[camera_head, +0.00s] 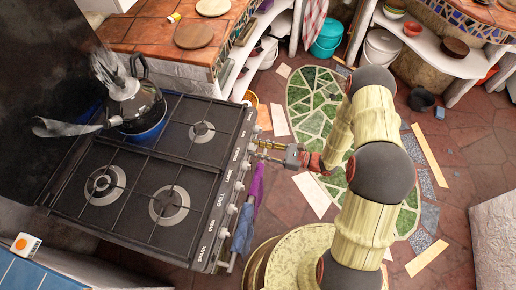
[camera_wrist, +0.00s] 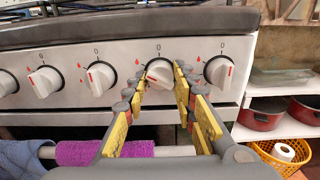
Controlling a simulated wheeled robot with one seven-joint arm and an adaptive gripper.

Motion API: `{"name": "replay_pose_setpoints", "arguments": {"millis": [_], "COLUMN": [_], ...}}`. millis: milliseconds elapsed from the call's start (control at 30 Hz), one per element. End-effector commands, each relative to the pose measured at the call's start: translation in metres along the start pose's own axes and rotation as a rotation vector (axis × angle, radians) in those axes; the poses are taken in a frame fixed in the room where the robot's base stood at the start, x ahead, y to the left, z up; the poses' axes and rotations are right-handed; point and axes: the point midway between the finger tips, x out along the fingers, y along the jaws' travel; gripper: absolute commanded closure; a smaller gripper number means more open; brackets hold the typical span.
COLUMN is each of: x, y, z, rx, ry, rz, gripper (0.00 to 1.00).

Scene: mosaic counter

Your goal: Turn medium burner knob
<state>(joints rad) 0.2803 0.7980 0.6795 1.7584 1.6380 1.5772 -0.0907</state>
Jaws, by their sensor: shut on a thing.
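The stove (camera_head: 130,195) has a row of white round knobs along its front panel. In the wrist view my gripper (camera_wrist: 163,85) has its yellow-padded fingers closed around the second knob from the right (camera_wrist: 160,70), one finger on each side. This knob's lower part shows between the fingertips, with a red mark on it. In the head view my gripper (camera_head: 260,148) reaches the panel near its far end. The knob labels there are small and hard to read. The rightmost knob (camera_wrist: 219,71) is close beside the right finger.
A dark kettle (camera_head: 135,102) stands on the back-left burner. Purple and blue cloths (camera_head: 243,230) hang from the front rail, and a purple cloth (camera_wrist: 105,152) shows below my fingers. Shelves with red pots (camera_wrist: 260,112) are to the right.

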Motion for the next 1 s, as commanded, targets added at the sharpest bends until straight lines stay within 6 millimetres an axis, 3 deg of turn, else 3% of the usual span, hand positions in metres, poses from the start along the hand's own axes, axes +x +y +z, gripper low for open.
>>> {"name": "replay_pose_setpoints", "arguments": {"millis": [367, 1000], "x": [-0.0002, -0.0002], "y": [-0.0002, 0.0002], "z": [0.0017, 0.0019], "rx": [0.136, 0.715], "ry": [0.0, 0.0], "rz": [-0.002, -0.002], "gripper": [0.98, 0.98]}}
